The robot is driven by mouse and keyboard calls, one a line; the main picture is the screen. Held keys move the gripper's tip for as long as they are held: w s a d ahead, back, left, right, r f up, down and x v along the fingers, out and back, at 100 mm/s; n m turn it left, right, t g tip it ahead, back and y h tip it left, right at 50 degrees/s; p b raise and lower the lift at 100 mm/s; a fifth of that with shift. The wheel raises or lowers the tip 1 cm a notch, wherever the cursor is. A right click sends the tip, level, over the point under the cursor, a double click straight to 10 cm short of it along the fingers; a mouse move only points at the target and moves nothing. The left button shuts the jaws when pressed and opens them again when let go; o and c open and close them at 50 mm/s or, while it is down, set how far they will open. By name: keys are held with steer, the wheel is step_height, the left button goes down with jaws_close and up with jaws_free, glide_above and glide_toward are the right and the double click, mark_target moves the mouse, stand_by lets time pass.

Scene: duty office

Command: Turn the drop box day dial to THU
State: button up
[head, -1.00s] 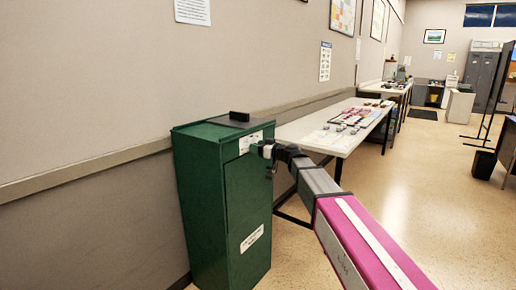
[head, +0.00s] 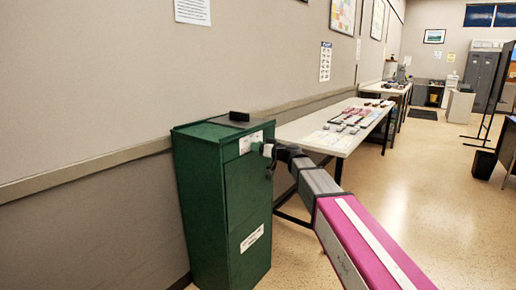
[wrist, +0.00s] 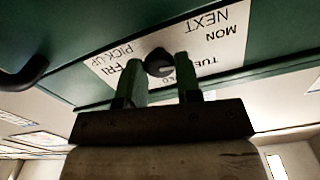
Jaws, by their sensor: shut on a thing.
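The green drop box (head: 205,215) stands against the wall in the head view, with a white label (head: 244,143) high on its front. In the wrist view the label (wrist: 215,50) appears upside down, reading NEXT PICK-UP, with MON, TUE and FRI legible. WED is partly covered, and THU is hidden near the left finger. The dark round day dial (wrist: 158,63) sits on the label between my fingers. My gripper (wrist: 160,75) is shut on the dial; it also shows at the box front in the head view (head: 259,148). I cannot tell which day the dial points to.
A dark handle (wrist: 28,72) sticks out from the box to the left in the wrist view. A long table (head: 315,140) with several small items stands beside the box. The wall is behind the box; the floor (head: 420,200) to the right is clear.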

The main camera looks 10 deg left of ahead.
steer(key=m, duration=2.4)
steer(key=shift+w+f, duration=0.1)
steer(key=shift+f, duration=0.15)
steer(key=shift+m, duration=0.4)
steer(key=o, duration=0.9)
steer(key=shift+d, duration=0.1)
steer(key=v, duration=1)
steer(key=shift+s+d, duration=0.2)
steer(key=shift+d, duration=0.1)
steer(key=shift+f, duration=0.1)
